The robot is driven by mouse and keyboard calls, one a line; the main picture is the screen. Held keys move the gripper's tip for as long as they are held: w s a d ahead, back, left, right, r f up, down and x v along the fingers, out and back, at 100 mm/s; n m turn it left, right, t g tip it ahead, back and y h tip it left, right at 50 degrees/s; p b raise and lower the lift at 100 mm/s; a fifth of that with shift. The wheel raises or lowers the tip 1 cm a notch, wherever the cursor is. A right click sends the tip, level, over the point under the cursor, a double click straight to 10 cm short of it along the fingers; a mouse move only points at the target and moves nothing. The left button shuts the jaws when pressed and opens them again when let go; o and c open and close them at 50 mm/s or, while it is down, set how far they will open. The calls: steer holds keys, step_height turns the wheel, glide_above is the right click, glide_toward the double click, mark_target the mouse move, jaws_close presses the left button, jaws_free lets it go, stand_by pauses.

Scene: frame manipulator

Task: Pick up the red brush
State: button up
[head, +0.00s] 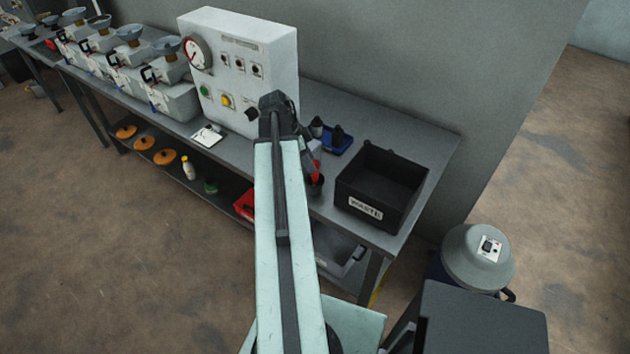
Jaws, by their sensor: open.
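A small red and white shape (316,167), which may be the red brush, shows just right of my arm. It seems to stand in or behind a small dark cup (315,186) on the grey workbench (233,150). My arm hides part of it. My gripper (309,152) hangs from the far end of my arm, right by the red shape. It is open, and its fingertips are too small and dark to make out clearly. I cannot tell whether it touches the red shape.
A black waste bin (365,209) stands right of the cup, with a blue tray (338,145) of dark bottles behind. A white control box (240,60) stands left of my arm. A lidded grey drum (478,258) is at the bench's right end. Open floor lies in front.

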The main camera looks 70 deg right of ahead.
steer(key=b+x, duration=0.5)
steer(key=shift+a+f, duration=0.1)
steer(key=shift+f, duration=0.1)
steer(key=shift+r, duration=0.15)
jaws_close()
step_height(320, 180, up, 10)
steer(key=p, duration=1)
steer(key=shift+r+p, duration=0.15)
steer(key=shift+p, duration=0.15)
steer(key=shift+r, duration=0.1)
